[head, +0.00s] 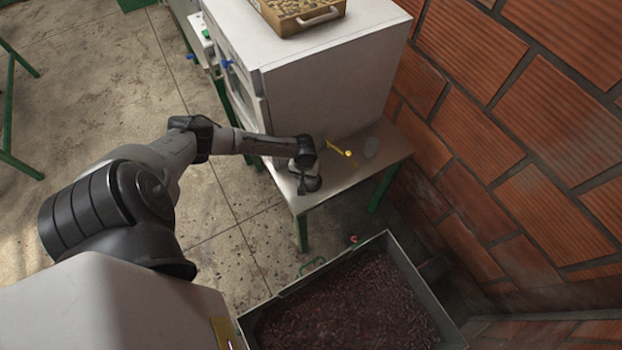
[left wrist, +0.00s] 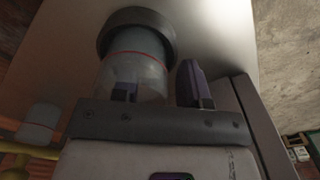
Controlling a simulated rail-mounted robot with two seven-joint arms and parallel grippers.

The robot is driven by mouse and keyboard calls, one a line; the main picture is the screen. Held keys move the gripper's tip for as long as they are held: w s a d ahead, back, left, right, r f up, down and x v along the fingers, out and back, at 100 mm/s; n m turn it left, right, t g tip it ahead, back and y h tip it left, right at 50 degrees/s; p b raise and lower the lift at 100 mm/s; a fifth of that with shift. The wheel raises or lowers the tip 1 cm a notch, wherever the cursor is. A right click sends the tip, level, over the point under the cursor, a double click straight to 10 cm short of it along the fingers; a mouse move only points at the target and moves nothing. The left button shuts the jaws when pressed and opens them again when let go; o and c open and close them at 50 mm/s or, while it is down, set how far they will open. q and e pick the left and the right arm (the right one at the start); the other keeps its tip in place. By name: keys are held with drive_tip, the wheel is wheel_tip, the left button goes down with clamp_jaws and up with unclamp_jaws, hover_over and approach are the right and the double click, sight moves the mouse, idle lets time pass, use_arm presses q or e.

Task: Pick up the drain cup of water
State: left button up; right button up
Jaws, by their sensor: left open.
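In the left wrist view a clear cup (left wrist: 135,68) with a thin red line and a dark round end (left wrist: 137,30) is close in front of my left gripper. My left gripper (head: 308,184) is open, low over the near end of the small table beside the white cabinet. In the left wrist view the cup overlaps one finger, and the other finger (left wrist: 193,85) is just right of it. I cannot tell whether they touch. The wrist hides this cup in the head view. My right gripper is not in view.
A second translucent cup (head: 371,147) and a yellow part (head: 347,153) are to the right on the table (head: 368,168). The white cabinet (head: 325,85) stands behind, with a tray (head: 300,12) on top. A bin of dark red fruit (head: 345,305) is in front; a brick wall is right.

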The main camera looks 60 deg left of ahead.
use_arm(q)
drive_tip(key=shift+c, duration=0.5)
clamp_jaws()
drive_tip(key=shift+r, duration=0.1)
